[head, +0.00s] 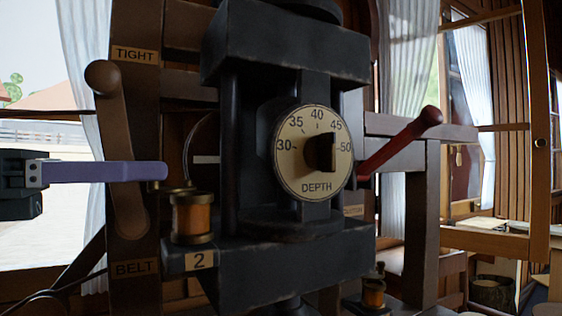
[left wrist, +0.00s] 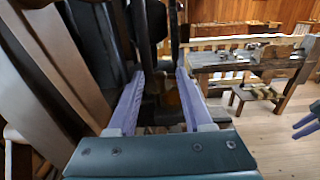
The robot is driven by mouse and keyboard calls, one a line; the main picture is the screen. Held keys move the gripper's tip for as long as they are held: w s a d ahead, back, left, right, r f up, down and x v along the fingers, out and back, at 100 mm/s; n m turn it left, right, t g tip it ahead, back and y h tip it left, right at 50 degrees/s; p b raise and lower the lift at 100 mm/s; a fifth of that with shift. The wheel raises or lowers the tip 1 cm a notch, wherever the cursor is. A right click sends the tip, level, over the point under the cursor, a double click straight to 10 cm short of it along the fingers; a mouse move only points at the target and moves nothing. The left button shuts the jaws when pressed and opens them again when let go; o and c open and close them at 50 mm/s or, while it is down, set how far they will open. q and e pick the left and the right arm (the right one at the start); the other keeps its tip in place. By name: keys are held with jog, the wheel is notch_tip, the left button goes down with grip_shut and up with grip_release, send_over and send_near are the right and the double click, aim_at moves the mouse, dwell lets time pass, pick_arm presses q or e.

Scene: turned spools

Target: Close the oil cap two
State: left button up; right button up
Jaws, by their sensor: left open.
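Oil cup two (head: 192,216) is a brass cup with an amber glass body, on the machine's front left above a plate marked "2" (head: 200,261). Its brass top (head: 180,191) is small and dark; I cannot tell whether the cap is up or down. My left gripper (head: 163,171) is open and empty, its purple fingers level and just above and left of the cup in the head view. In the left wrist view, the fingers (left wrist: 158,78) are spread, with an amber patch (left wrist: 172,99) between them. Purple fingers, seemingly my right gripper's (left wrist: 306,126), show at the right edge.
A wooden lever (head: 122,150) between the TIGHT and BELT labels stands close beside the left fingers. The depth dial (head: 300,165) and a red-handled lever (head: 400,140) are to the right. Another oil cup (head: 374,292) sits lower right. A wooden bench (left wrist: 250,62) stands beyond, with clear floor.

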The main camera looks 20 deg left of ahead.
aim_at(184, 187)
pick_arm(q)
jog(key=x, duration=0.3)
jog(key=shift+w+d+r+p, duration=0.1)
jog(key=shift+w+r+p, duration=0.05)
jog(key=shift+p, duration=0.25)
jog(key=shift+x, duration=0.85)
grip_shut()
